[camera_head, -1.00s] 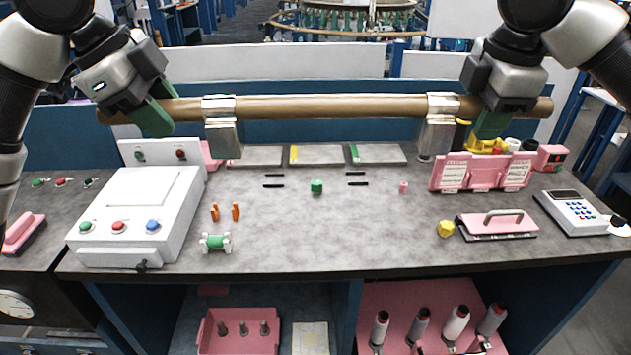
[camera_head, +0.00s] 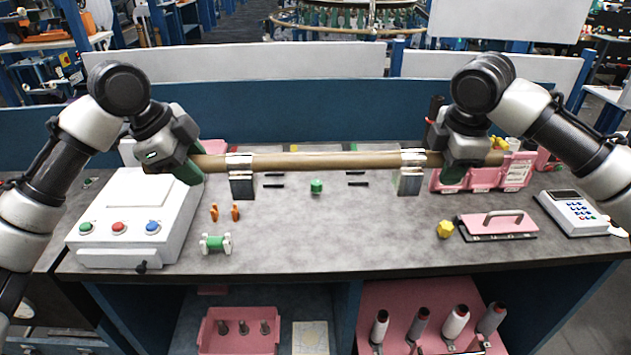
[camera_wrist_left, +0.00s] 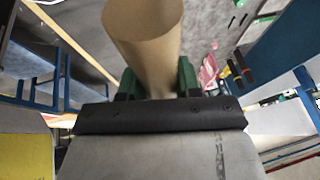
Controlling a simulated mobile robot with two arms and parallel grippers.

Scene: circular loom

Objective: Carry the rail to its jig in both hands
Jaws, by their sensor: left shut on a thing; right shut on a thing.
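In the left wrist view the rail (camera_wrist_left: 145,32) runs between the green fingers (camera_wrist_left: 157,84). Two pairs of short black strips (camera_head: 274,186) lie on the worktop below the rail, between the brackets. I cannot tell whether they are the jig.
A white box with coloured buttons (camera_head: 128,203) stands at left, close under my left gripper. A pink handled block (camera_head: 497,224), yellow piece (camera_head: 445,229) and keypad (camera_head: 574,212) are at right.

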